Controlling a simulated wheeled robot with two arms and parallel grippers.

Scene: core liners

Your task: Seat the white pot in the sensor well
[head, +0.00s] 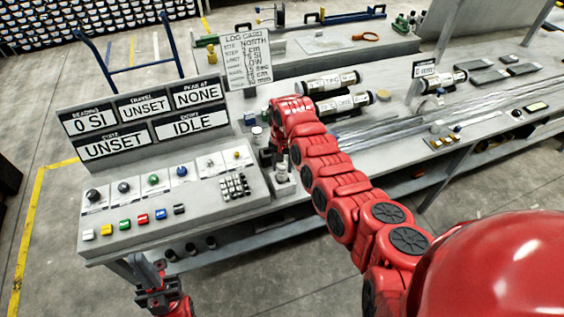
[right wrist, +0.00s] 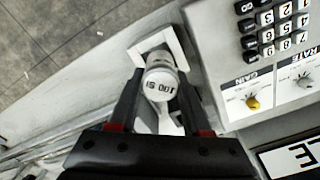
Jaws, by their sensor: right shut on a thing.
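The white pot (right wrist: 160,84), its lid marked "100 SI", stands between the fingers of my right gripper (right wrist: 160,100) in the right wrist view. The gripper is shut on it. In the head view the pot (head: 281,173) shows just below my right gripper (head: 275,158), at the right end of the console. A pale square-edged fitting (right wrist: 150,42), which looks like the sensor well, lies around or just behind the pot. I cannot tell whether the pot is in it or above it. My left gripper (head: 155,287) is low at the console's front; its opening is unclear.
The grey console (head: 205,195) has a keypad (head: 235,186), knobs and coloured buttons. Its display panel (head: 150,118) reads "UNSET" and "IDLE". Another small pale container (head: 257,133) stands behind my right gripper. Labelled core tubes (head: 330,83) and clear liners lie on the bench to the right.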

